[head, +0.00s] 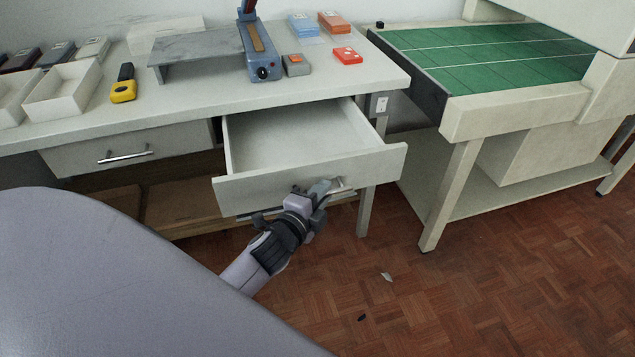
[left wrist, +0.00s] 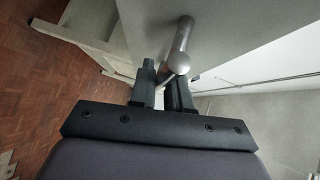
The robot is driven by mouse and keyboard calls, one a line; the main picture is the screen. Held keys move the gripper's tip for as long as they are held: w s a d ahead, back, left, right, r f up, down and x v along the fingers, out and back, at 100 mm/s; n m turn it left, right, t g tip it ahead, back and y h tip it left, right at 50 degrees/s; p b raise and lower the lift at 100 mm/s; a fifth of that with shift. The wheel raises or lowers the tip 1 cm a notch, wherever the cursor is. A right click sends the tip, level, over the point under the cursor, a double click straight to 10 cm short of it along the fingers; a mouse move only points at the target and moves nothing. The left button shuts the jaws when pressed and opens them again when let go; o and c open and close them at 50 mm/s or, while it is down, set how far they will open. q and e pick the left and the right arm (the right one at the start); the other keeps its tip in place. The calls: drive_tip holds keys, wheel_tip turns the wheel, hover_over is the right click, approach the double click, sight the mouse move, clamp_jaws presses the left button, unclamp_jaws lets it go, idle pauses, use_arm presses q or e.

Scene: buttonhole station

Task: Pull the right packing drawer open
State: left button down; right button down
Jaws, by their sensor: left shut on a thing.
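The right packing drawer (head: 312,179) is pulled well out from under the white table, and its inside shows empty. Its bar handle (head: 341,185) is on the front panel. My left gripper (head: 325,190) is at the handle, its fingers shut around the bar. In the left wrist view the handle (left wrist: 178,50) runs up from between the two fingers (left wrist: 165,88), close to the drawer front (left wrist: 235,35). My right gripper is not in view.
The left drawer (head: 130,150) is closed. On the table (head: 200,103) are white trays, a yellow tool (head: 123,86), a blue press (head: 260,55) and small boxes. A bench with a green top (head: 490,55) stands at the right. The wooden floor (head: 450,300) in front is mostly clear.

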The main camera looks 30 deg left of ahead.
use_arm(q)
drive_tip(key=s+d, duration=0.4)
drive_tip(key=shift+d, duration=0.4)
drive_tip(key=shift+s, duration=0.1)
drive_tip(key=c, duration=1.2)
unclamp_jaws()
